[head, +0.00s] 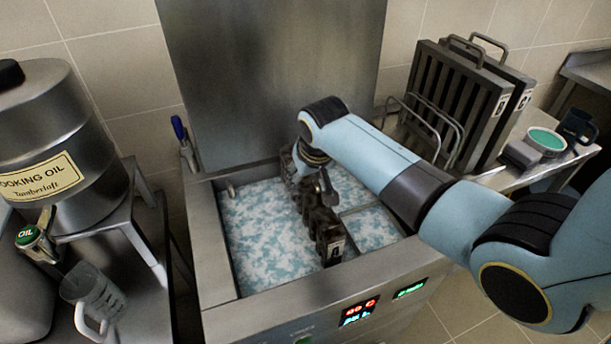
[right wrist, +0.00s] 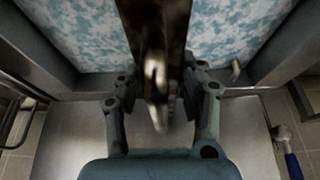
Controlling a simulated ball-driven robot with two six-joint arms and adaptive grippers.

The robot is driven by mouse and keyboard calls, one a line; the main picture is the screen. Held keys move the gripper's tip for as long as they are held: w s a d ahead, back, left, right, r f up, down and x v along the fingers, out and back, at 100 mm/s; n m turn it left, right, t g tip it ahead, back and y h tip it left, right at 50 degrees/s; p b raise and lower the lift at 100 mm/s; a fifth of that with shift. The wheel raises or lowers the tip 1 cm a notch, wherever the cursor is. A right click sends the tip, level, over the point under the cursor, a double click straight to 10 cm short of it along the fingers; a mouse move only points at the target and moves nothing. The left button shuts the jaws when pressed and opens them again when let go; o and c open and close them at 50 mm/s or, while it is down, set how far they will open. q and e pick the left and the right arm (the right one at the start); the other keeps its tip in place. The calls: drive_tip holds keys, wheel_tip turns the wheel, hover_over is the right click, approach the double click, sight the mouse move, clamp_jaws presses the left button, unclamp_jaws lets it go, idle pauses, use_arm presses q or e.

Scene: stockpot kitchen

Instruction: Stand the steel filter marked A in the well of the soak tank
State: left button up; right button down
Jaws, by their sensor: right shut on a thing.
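The steel filter marked A (head: 326,226) is dark and grimy, with a small label on its near end. It stands edge-on in the foamy soak tank (head: 224,272), its upper part above the foam and its lower part hidden. I cannot tell whether it touches the tank bottom. My right gripper (head: 318,182) is over the tank, shut on the filter. In the right wrist view the fingers (right wrist: 162,95) close around the filter's handle (right wrist: 156,78), and the filter (right wrist: 158,20) runs away between them. My left gripper is out of view.
More dark filters (head: 450,100) stand upright in a wire rack (head: 425,130) on the right-hand table. A teal-filled bowl (head: 545,141) and a dark mug (head: 577,124) are beside them. An oil drum (head: 70,130) and a glass jug (head: 95,295) are at left.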

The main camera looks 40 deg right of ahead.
sight(315, 196)
wheel_tip(315, 196, down, 11)
drive_tip(key=b, duration=0.7)
drive_tip(key=shift+w, duration=0.15)
drive_tip(key=shift+f+b, duration=0.5)
drive_tip(key=shift+f, duration=0.4)
idle(0.6)
drive_tip(key=c, duration=0.8)
unclamp_jaws()
drive_tip(key=shift+o, duration=0.4)
drive_tip(key=shift+s+f, duration=0.15)
drive_tip(key=shift+s, duration=0.05)
drive_tip(key=v, duration=1.2)
drive_tip(key=shift+a, duration=0.1)
